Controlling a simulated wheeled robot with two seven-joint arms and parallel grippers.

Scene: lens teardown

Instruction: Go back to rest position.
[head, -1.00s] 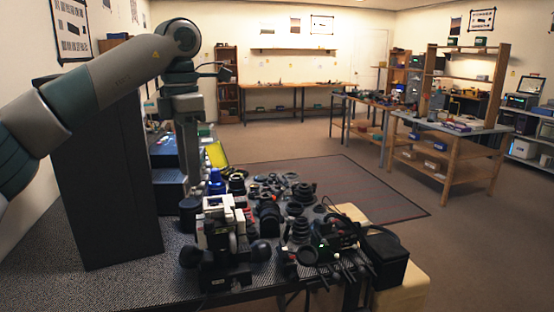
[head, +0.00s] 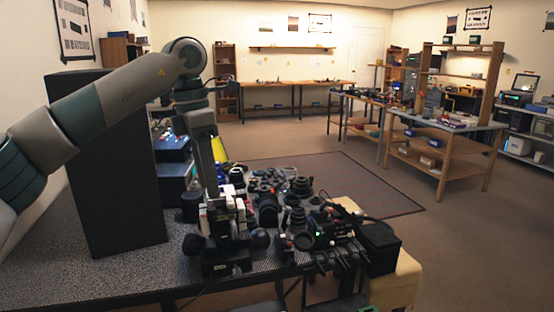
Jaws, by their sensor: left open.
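My left arm comes in from the left, bends high over the table, and its forearm hangs down. My left gripper (head: 212,194) is at the low end of the forearm, just over a white and black device (head: 223,222) with dark round knobs. The gripper is open, but its fingertips are hard to make out against the clutter. I cannot tell whether it touches the device. I see nothing held in it. My right gripper is not in view.
A tall black box (head: 117,190) stands close to my left arm. Several dark lens parts (head: 297,190) crowd the dark speckled table (head: 95,272). A black rig with cables (head: 335,235) and a black box (head: 380,248) sit at its right. Floor beyond is open.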

